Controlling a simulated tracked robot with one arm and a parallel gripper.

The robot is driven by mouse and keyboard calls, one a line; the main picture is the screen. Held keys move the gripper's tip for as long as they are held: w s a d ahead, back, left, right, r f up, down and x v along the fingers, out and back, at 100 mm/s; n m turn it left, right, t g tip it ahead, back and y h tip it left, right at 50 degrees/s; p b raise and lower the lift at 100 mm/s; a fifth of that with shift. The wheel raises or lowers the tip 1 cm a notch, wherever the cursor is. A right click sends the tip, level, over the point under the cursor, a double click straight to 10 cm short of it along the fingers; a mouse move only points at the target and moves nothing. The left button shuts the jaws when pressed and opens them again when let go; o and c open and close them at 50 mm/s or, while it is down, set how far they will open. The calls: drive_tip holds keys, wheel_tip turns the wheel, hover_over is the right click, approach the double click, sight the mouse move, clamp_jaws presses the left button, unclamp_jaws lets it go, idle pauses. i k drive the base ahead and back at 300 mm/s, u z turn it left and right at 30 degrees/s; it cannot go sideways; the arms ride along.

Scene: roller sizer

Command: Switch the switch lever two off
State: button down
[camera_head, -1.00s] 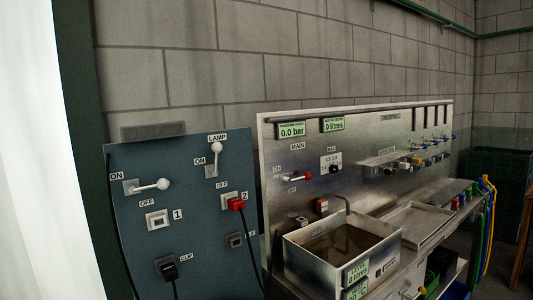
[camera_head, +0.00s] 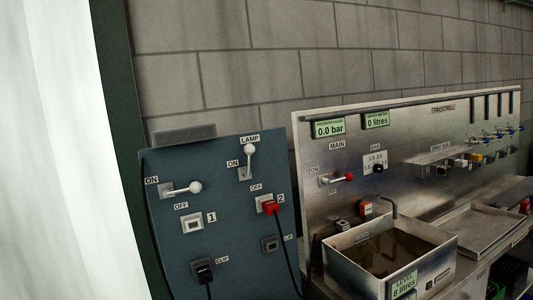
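A blue panel (camera_head: 222,229) stands upright against the wall. The label 1 is beside a socket (camera_head: 192,223), and the label 2 is beside a red plug (camera_head: 269,207) with a black cable. No lever carries a clear number two. My gripper is not in view.
A black plug (camera_head: 203,271) with a cable sits low on the blue panel. A white surface (camera_head: 55,150) fills the far left.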

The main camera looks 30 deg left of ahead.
sight(249, 149)
drive_tip(key=i, duration=1.35)
drive_tip(key=u, duration=0.7)
